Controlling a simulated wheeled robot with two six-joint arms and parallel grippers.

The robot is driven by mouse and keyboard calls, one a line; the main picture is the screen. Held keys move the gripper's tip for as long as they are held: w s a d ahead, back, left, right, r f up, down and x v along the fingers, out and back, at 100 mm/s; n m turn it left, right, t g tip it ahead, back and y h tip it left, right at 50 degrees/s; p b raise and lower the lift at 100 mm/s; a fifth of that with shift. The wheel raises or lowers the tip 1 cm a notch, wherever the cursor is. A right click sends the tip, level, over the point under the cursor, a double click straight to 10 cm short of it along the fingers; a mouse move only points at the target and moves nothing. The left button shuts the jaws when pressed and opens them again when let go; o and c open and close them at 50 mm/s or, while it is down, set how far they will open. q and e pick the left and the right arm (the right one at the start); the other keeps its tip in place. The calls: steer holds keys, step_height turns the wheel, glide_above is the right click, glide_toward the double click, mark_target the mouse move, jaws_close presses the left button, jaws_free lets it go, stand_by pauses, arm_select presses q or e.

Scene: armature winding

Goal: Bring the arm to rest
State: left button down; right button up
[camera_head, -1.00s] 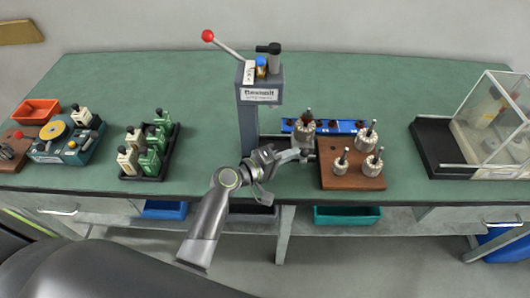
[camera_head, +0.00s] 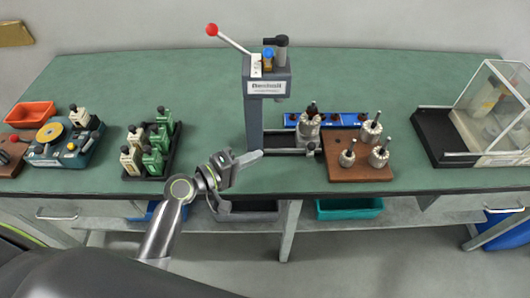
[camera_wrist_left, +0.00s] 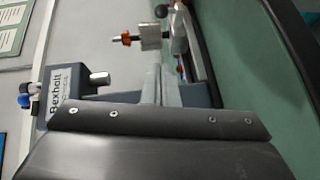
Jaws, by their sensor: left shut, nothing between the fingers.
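My left gripper (camera_head: 257,157) is shut and empty, low in front of the press's base at the bench's front side. In the left wrist view its closed fingers (camera_wrist_left: 161,86) point away from the camera. The grey press (camera_head: 255,110) with a red-knobbed lever stands just behind the gripper. A metal armature (camera_head: 308,130) stands upright right of the press column, apart from my fingers; what it rests on is partly hidden. In the left wrist view an armature (camera_wrist_left: 151,37) shows beyond the fingertips. My right gripper is not in view.
A wooden block (camera_head: 345,174) holds 3 armatures; a blue rack (camera_head: 345,120) lies behind it. Left are a black tray (camera_head: 172,160) of green and cream parts, a teal device (camera_head: 75,155) and an orange bin (camera_head: 30,114). A clear-sided case (camera_head: 500,110) stands right.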

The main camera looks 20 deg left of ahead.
arm_select(q)
steer(key=shift+s+a, duration=0.15)
steer(key=shift+s, duration=0.1)
stand_by(0.4)
